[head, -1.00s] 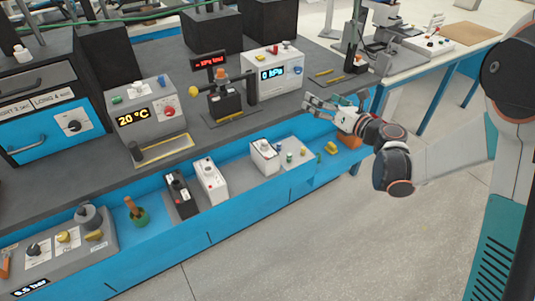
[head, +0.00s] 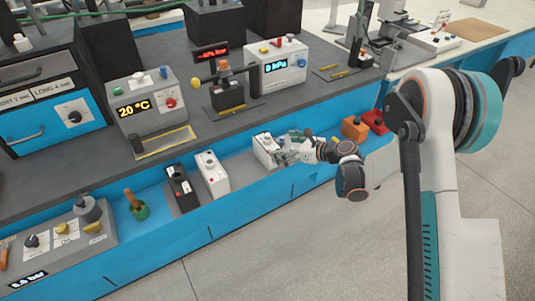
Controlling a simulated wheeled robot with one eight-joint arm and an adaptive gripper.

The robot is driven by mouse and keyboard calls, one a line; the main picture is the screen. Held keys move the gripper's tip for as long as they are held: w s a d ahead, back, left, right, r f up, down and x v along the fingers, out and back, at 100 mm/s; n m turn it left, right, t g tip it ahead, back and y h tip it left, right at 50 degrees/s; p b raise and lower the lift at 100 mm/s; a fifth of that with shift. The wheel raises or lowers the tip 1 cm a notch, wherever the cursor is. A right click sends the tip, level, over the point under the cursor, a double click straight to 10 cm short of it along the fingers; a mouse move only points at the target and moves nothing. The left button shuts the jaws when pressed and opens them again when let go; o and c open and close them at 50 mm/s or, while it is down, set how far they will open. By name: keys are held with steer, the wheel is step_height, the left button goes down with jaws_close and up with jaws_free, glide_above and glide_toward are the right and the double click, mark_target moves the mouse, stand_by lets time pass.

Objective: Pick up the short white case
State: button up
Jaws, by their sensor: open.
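A short white case (head: 263,148) with a dark knob on top stands in the blue front trough (head: 243,188). My gripper (head: 279,152) is open at its right side, its fingers overlapping the case's right part in the picture. I cannot tell whether they touch it. A longer white case (head: 213,175) stands to its left in the same trough, and a black case (head: 180,188) stands left of that.
A green-based pot with a brown handle (head: 137,205) stands farther left. An orange block (head: 354,128) and a red block (head: 376,121) are right of my gripper. Boxes with displays, such as the 0 hPa unit (head: 283,69), stand on the grey bench behind.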

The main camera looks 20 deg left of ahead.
mark_target(270, 143)
steer(key=shift+b+x, duration=1.2)
steer(key=shift+x, duration=1.75)
steer(key=shift+r, duration=0.2)
steer(key=shift+c, duration=0.5)
steer(key=c, duration=2)
